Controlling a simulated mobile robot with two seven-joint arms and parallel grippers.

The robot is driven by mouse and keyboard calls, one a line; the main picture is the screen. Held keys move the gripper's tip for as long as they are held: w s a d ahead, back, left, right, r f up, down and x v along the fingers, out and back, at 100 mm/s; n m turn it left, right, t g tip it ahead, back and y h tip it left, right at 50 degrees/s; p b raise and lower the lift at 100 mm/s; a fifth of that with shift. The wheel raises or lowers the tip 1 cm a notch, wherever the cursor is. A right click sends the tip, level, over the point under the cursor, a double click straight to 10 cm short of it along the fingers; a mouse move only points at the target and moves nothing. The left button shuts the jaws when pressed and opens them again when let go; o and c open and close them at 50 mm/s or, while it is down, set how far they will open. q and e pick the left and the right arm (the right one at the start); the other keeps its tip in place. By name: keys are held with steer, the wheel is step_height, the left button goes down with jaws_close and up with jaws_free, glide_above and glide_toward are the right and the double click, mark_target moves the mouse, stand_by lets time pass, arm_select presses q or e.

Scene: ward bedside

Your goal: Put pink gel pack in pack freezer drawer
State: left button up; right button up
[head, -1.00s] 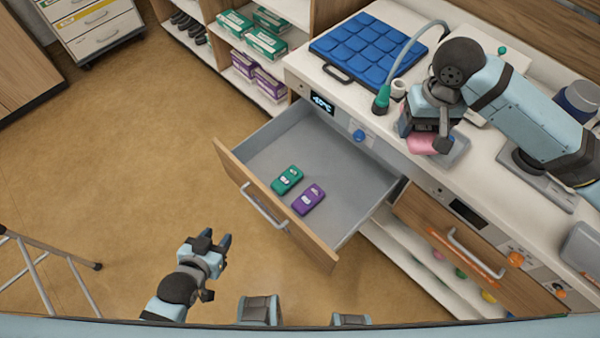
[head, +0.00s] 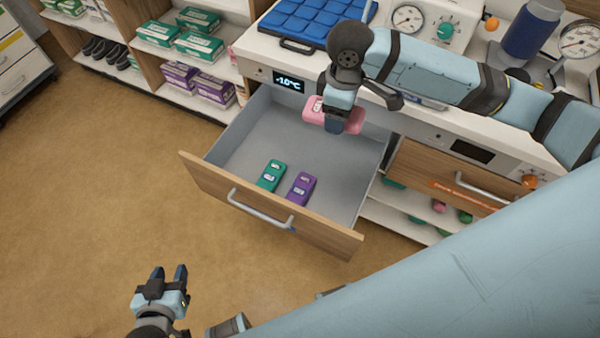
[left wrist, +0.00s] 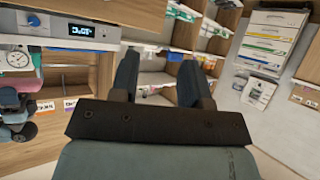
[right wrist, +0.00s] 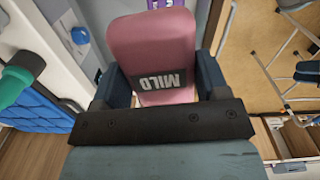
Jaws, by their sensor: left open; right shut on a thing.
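The pink gel pack (head: 346,117) is held by my right gripper (head: 335,118) above the back part of the open drawer. In the right wrist view the pack (right wrist: 155,50) sits between the two fingers, with the label "MILD" showing. The freezer drawer (head: 240,130) is pulled out below a "-10°C" display (head: 289,82). A green pack (head: 271,176) and a purple pack (head: 301,188) lie on its floor near the front. My left gripper (head: 168,278) is open and empty over the floor, in front of the drawer and apart from it.
A blue quilted pad (head: 310,18) lies on the counter left of my right arm. A second wooden drawer front (head: 440,175) is to the right. Shelves with green and purple boxes (head: 200,85) stand at left. The drawer's back and left floor is bare.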

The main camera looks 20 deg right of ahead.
arm_select(q)
step_height(320, 180, down, 11)
steer(key=d+h+b, duration=0.1)
steer(key=d+b, duration=0.1)
steer(key=b, duration=1.4)
arm_select(e)
step_height(320, 180, down, 18)
steer(key=s+d+n, duration=0.2)
steer(key=s+n, duration=0.1)
steer(key=n, duration=1.2)
steer(key=n+b, duration=0.2)
steer(key=b, duration=0.1)
glide_toward(335, 204)
steer(key=f+b, duration=0.2)
steer(key=b, duration=0.1)
steer(key=shift+f+m, duration=0.3)
steer(key=shift+f, duration=0.15)
step_height(335, 204, down, 4)
steer(key=shift+f+b, duration=0.1)
steer(key=shift+b, duration=0.85)
arm_select(q)
steer(key=w+d+r+t+h, duration=0.3)
steer(key=r+t, duration=0.3)
steer(key=r, duration=0.4)
steer(key=shift+d+r+h, duration=0.25)
steer(key=shift+d+h, duration=0.35)
steer(key=shift+d, duration=0.1)
